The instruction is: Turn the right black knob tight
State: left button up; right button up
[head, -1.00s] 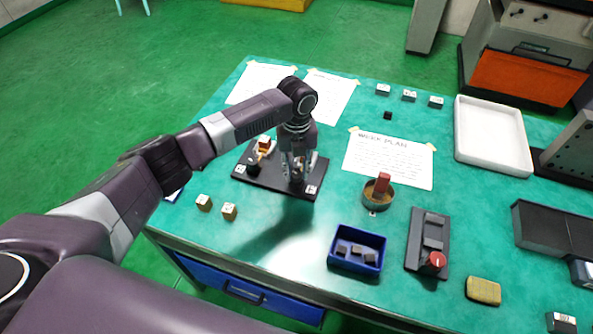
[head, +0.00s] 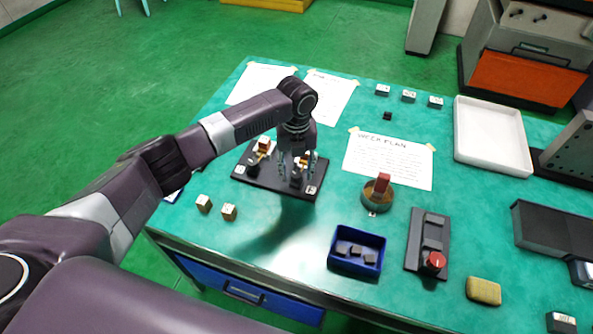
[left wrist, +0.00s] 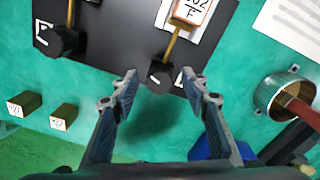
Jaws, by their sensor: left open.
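The black base plate (head: 270,178) lies on the green table and carries two black knobs. The right black knob (head: 296,180) is near the plate's right end; in the left wrist view it (left wrist: 160,77) has a white mark on top. The left black knob (head: 253,169) also shows in the left wrist view (left wrist: 62,42). My left gripper (head: 297,163) points down over the right knob. In the left wrist view its open fingertips (left wrist: 160,82) stand on either side of the knob, with gaps visible. My right gripper is not in view.
A brass clamp with a labelled block (left wrist: 190,14) is just beyond the right knob. A round tin with a red piece (head: 377,193) stands to the right. A blue bin (head: 343,262) and two small wooden blocks (head: 229,211) are nearer the front edge.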

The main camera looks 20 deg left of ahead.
aim_at(296, 174)
pick_arm(q)
notch_tip(296, 174, up, 12)
dwell(0.6)
